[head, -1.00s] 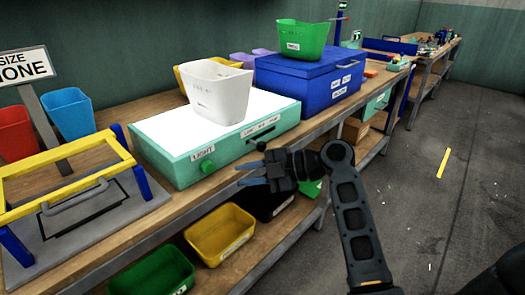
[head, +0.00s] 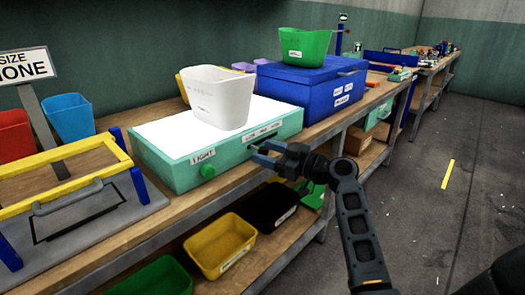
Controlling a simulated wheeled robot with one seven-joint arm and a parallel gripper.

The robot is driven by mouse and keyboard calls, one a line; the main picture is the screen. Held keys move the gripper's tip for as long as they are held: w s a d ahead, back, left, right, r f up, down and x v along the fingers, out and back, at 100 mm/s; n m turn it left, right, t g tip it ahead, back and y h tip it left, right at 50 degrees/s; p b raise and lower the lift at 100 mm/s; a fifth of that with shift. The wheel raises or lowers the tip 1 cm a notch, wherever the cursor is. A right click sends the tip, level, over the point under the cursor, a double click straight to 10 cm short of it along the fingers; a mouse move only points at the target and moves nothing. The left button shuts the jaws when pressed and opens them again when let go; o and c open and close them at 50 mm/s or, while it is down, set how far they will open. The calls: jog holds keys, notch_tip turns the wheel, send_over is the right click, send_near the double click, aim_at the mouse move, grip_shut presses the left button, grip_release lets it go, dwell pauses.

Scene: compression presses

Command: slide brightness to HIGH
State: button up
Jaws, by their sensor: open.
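The light box (head: 172,179) is a teal box with a bright white top on the bench. Its front face has a round green knob (head: 207,171) beside a "LIGHT" label (head: 203,156). To the right is a label strip (head: 263,132) above the brightness slider slot, its print too small to read surely. My gripper (head: 262,153) is open, with its blue-grey fingers pointing left at the slot. The fingers and gripper body cover the slider handle and much of the slot, so I cannot tell the handle's position or whether the fingers touch it.
A white bin (head: 218,98) stands on the light box. A blue box (head: 310,88) with a green bin (head: 305,45) on top is behind it to the right. A yellow-framed press (head: 65,185) is at left. Yellow bin (head: 222,245) sits on the lower shelf.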

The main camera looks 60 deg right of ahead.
jog(key=shift+w+d, duration=0.1)
jog(key=shift+w, duration=0.8)
jog(key=shift+c, duration=0.3)
grip_shut()
